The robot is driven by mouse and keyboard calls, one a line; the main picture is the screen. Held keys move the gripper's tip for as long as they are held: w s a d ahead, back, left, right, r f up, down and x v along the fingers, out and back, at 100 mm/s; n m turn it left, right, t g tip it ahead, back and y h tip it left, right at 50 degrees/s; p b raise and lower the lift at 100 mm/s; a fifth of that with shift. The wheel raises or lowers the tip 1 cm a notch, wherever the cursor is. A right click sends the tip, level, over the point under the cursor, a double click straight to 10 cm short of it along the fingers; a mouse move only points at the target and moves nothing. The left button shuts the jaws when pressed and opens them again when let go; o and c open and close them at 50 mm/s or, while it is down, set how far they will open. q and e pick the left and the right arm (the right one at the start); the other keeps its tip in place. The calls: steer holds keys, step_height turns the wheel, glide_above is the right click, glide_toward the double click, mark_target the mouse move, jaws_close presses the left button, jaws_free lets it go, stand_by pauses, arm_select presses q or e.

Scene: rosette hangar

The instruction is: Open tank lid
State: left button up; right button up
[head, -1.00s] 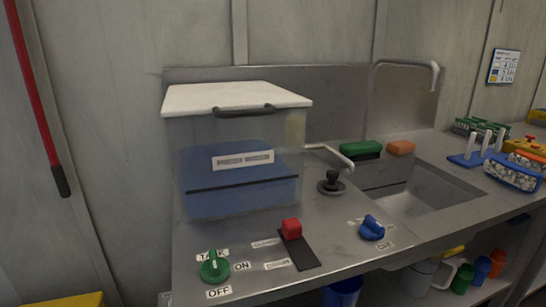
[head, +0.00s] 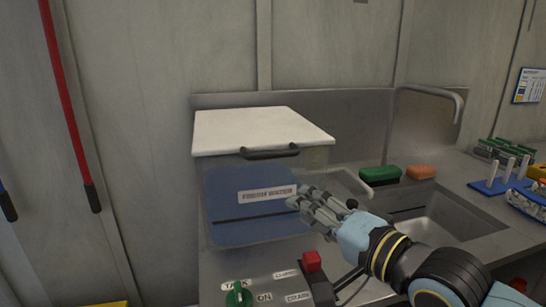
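The tank (head: 262,222) is a clear box with blue contents and a label on its front. Its white lid (head: 258,131) lies flat and closed on top. A dark bar handle (head: 270,153) sits at the lid's front edge. My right gripper (head: 302,197) reaches in from the right, in front of the tank's right side and below the handle. Its jointed grey fingers look spread, with nothing between them. It is apart from the handle and covers part of the counter behind. My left gripper is out of view.
A green knob (head: 238,296) and a red-topped slider (head: 312,262) are on the panel in front of the tank. The sink (head: 440,226) is at the right, with a tall faucet (head: 459,103), a green brush (head: 380,174) and an orange sponge (head: 420,172) behind it. Space above the lid is clear.

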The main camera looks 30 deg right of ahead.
mark_target(275, 157)
steer(key=w+r+m+t+b, duration=0.1)
steer(key=w+r+b, duration=0.1)
steer(key=w, duration=0.1)
steer(key=w+r+m+t+b, duration=0.1)
steer(key=w+r+b, duration=0.1)
steer(key=w+b, duration=0.1)
steer(key=w+r+m+t+b, duration=0.1)
steer(key=w+r+b, duration=0.1)
steer(key=w, duration=0.3)
steer(key=shift+w+a+y, duration=0.1)
steer(key=shift+a+y, duration=0.2)
steer(key=shift+y, duration=0.1)
steer(key=shift+f, duration=0.1)
jaws_close()
